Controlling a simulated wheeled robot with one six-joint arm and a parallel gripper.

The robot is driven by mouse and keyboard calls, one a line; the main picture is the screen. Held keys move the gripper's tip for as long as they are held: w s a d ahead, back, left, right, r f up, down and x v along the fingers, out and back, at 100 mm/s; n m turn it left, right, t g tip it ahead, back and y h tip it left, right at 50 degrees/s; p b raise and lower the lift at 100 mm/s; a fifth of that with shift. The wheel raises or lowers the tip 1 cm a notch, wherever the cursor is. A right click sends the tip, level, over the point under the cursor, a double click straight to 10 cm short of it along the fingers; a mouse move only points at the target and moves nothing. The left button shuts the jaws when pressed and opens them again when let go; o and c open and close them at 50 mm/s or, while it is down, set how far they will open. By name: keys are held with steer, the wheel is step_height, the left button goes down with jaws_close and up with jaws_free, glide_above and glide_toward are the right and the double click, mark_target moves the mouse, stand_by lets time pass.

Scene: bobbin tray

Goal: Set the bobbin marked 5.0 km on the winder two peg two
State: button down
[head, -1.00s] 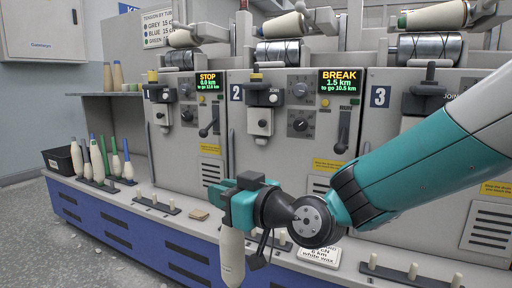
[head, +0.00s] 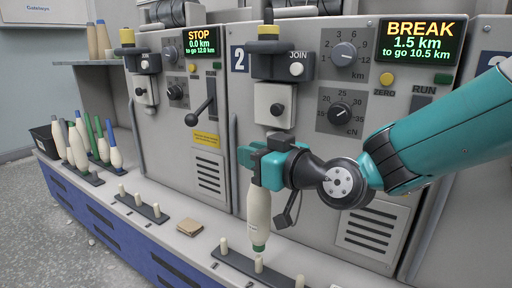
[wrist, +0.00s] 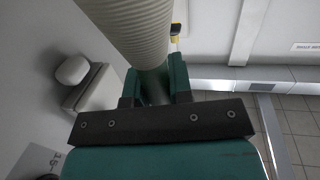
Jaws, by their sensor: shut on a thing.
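My gripper (head: 268,163) is shut on a cream bobbin (head: 258,208) with a green lower end, hanging nearly upright in front of winder two. No marking on it can be read now. Its lower end appears just above the middle peg (head: 258,264) of winder two's dark peg strip (head: 238,258); I cannot tell whether they touch or line up in depth. The strip's left peg (head: 224,245) and right peg (head: 299,282) are bare. In the wrist view, the ribbed bobbin (wrist: 130,25) rises between the teal fingers of the gripper (wrist: 155,88).
Winder two's panel (head: 290,40) stands close behind the gripper, its screen reading BREAK. Winder one's peg strip (head: 140,206) has bare pegs. A tan block (head: 189,229) lies on the ledge between the strips. Several bobbins (head: 78,148) stand at far left.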

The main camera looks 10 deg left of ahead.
mark_target(263, 191)
steer(key=shift+a+f+b, duration=0.1)
steer(key=shift+f+b, duration=1.95)
steer(key=shift+f, duration=0.75)
steer(key=shift+s+b, duration=0.1)
steer(key=shift+b, duration=0.25)
steer(key=shift+f+b, duration=0.6)
steer(key=shift+b, duration=0.05)
steer(key=c, duration=1.3)
jaws_free()
